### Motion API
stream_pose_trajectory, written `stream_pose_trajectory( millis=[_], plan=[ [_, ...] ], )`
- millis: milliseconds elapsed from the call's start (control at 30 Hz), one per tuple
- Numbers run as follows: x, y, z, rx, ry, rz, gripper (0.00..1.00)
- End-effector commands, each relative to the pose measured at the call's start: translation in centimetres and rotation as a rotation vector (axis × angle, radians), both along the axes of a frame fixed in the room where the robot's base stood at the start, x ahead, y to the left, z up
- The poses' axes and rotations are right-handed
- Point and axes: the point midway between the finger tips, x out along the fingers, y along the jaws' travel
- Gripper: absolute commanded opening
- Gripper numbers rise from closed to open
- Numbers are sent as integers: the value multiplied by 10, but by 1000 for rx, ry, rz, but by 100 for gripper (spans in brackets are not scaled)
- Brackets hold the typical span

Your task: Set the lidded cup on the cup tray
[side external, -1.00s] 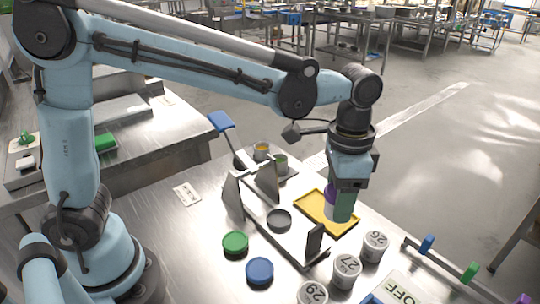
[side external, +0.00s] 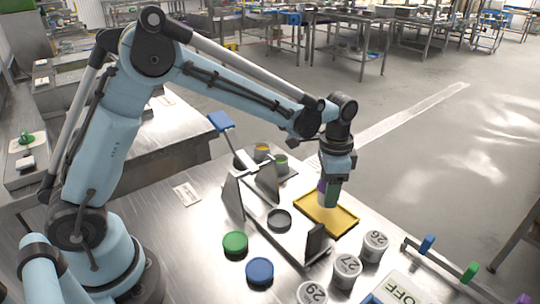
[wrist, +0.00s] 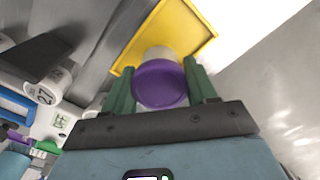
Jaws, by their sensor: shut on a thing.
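The lidded cup is white with a purple lid (wrist: 160,84). It hangs between the green fingers of my gripper (wrist: 160,76), which is shut on it. In the side external view my gripper (side external: 330,192) points down over the yellow cup tray (side external: 343,232), and its fingers partly hide the cup (side external: 323,199). The yellow tray also shows behind the cup in the wrist view (wrist: 190,28). The tray looks empty. The cup's base overlaps the tray in the picture; I cannot tell whether it touches.
Cups numbered 26 (side external: 374,246), 27 (side external: 346,271) and 29 (side external: 312,293) stand in front of the tray. A green lid (side external: 235,242), a blue lid (side external: 260,270) and a dark round piece (side external: 279,219) lie left. Upright grey plates (side external: 233,197) stand beside the tray.

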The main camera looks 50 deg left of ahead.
Motion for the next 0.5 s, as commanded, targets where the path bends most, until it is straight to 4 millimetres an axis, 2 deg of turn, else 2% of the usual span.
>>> stream_pose_trajectory(
  millis=[100,200,500],
  plan=[
    [0,0,-18,0,0,0,26],
    [0,0,-26,0,0,0,26],
    [0,-1,-27,0,0,0,26]
  ],
)
